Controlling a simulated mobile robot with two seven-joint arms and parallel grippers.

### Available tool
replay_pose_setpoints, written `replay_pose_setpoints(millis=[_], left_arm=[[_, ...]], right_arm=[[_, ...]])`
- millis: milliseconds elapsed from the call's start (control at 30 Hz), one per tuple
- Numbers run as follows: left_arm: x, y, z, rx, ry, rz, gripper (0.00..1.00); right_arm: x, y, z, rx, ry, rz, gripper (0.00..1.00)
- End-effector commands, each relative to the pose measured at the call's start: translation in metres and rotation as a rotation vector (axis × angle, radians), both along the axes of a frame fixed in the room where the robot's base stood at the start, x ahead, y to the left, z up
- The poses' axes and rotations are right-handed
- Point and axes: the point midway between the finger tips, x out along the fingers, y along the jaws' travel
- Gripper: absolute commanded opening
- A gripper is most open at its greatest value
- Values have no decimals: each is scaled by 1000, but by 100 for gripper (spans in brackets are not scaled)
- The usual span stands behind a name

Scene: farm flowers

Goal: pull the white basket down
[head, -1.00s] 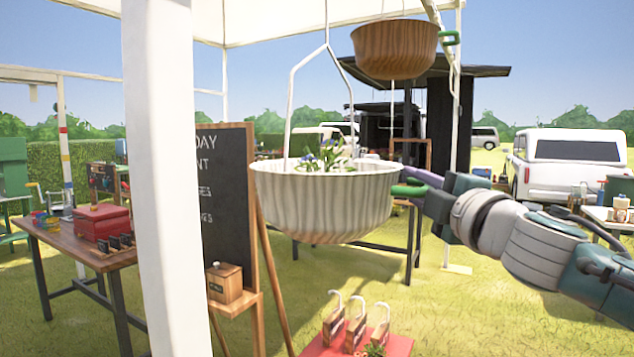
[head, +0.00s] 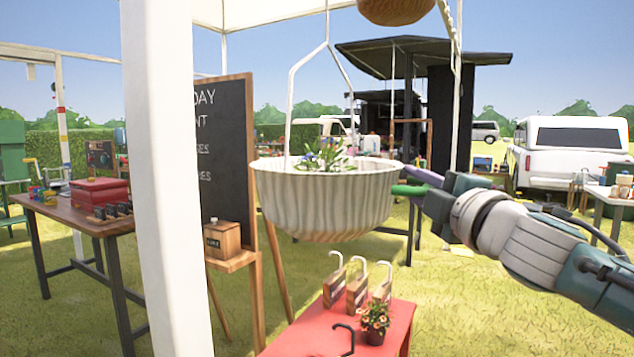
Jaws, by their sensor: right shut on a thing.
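The white basket (head: 325,203) is a ribbed, off-white bowl with a green leafy plant and small blue flowers (head: 323,160) in it. It hangs level from a white wire hanger (head: 291,100) in the middle of the head view. My right gripper (head: 410,183) is at the basket's right side, shut on its green handle (head: 405,190); the fingers partly hide the handle. A brown basket (head: 396,9) hangs higher up, cut off by the top edge. My left gripper is not in view.
A red table (head: 385,318) with white-hooked blocks (head: 357,289) and a small potted plant (head: 375,318) stands below the basket. A chalkboard easel (head: 222,130) is behind left, a white post (head: 165,180) nearer left.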

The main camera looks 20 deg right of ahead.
Motion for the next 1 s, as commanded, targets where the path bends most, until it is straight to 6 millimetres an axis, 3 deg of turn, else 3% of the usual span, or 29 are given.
replay_pose_setpoints(millis=[233, 267, 433, 767, 1000], left_arm=[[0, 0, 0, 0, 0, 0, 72], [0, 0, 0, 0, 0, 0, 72], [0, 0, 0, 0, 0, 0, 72], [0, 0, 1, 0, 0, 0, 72], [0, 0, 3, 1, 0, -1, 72]], right_arm=[[0, -2, 1, -3, 0, -7, 0], [0, -2, 1, -3, 0, -7, 29], [0, -1, 1, -2, 0, -3, 47], [-4, 0, 0, -1, 0, -1, 47], [-38, 3, -6, -2, 2, 0, 47]])
